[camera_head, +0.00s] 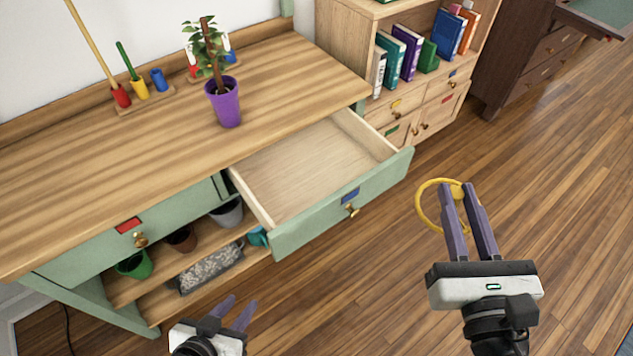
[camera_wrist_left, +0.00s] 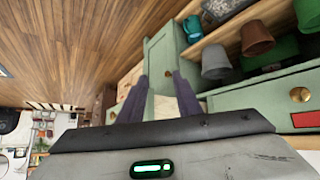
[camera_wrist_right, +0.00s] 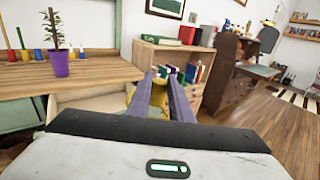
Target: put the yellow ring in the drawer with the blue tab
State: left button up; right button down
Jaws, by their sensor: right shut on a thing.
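The yellow ring (camera_head: 424,204) is held at its edge by my right gripper (camera_head: 461,190), which is shut on it, to the right of the open drawer and apart from it. Part of the ring also shows in the right wrist view (camera_wrist_right: 131,92), between and behind the fingers. The drawer with the blue tab (camera_head: 349,196) is pulled out and looks empty inside. It has a brass knob on its green front. My left gripper (camera_head: 238,307) is low in front of the bench, empty, with its fingers apart; they also show apart in the left wrist view (camera_wrist_left: 160,92).
A shut drawer with a red tab (camera_head: 128,225) is at the left. A purple potted plant (camera_head: 228,105) stands on the bench top. Pots and a grey planter (camera_head: 210,268) sit on the shelf below. A bookcase (camera_head: 345,45) stands behind the open drawer. Floor at right is clear.

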aim_at(290, 189)
jog(key=k, duration=0.7)
jog(key=u, duration=1.1)
jog(key=i, duration=0.5)
jog(key=z, duration=0.05)
